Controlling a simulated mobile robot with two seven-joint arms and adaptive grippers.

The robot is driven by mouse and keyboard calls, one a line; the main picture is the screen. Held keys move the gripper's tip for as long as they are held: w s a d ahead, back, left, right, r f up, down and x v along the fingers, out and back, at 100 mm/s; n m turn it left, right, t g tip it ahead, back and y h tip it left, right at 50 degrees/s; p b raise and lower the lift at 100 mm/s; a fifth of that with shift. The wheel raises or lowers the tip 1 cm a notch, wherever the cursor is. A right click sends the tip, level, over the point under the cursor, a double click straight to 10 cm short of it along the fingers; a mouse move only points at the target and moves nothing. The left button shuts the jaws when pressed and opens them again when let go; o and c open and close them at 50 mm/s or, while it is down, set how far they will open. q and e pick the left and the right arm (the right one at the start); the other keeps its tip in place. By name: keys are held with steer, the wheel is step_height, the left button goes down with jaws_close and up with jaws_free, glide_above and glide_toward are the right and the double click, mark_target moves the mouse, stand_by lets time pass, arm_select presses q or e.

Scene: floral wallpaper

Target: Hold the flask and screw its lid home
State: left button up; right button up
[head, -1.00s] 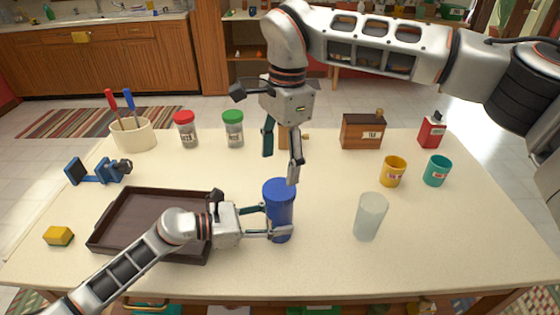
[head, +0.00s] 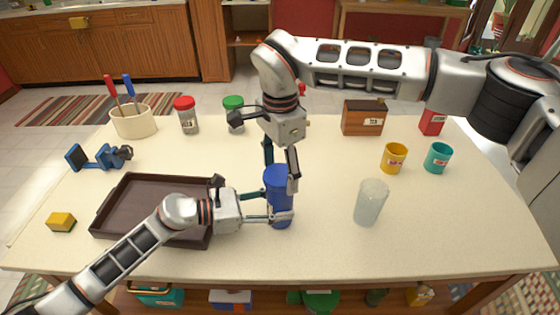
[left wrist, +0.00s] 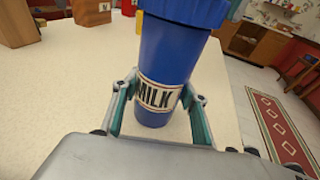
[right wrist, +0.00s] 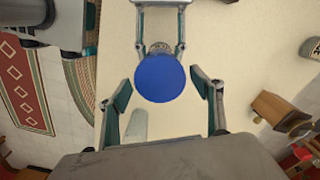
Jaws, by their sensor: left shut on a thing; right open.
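The blue flask (head: 281,207) stands upright on the table, with a "MILK" label that shows in the left wrist view (left wrist: 160,95). Its blue lid (head: 278,174) sits on top; the round lid top also shows in the right wrist view (right wrist: 162,78). I cannot tell how tightly it sits. My left gripper (head: 280,217) is shut around the lower body of the flask. My right gripper (head: 281,170) points down from above, with its open fingers on either side of the lid. In the right wrist view there are gaps between these fingers and the lid.
A dark tray (head: 112,207) lies left of the flask, under my left arm. A frosted glass (head: 370,203) stands to the right, with yellow (head: 393,158) and teal (head: 437,158) cups behind it. Jars (head: 186,116) and a wooden box (head: 362,118) stand farther back.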

steer(key=shift+f, duration=0.2)
steer(key=n, duration=0.5)
steer(key=shift+n, duration=0.4)
steer(key=c, duration=0.8)
steer(key=m, duration=0.6)
steer(key=shift+m, duration=0.3)
steer(key=m, duration=0.6)
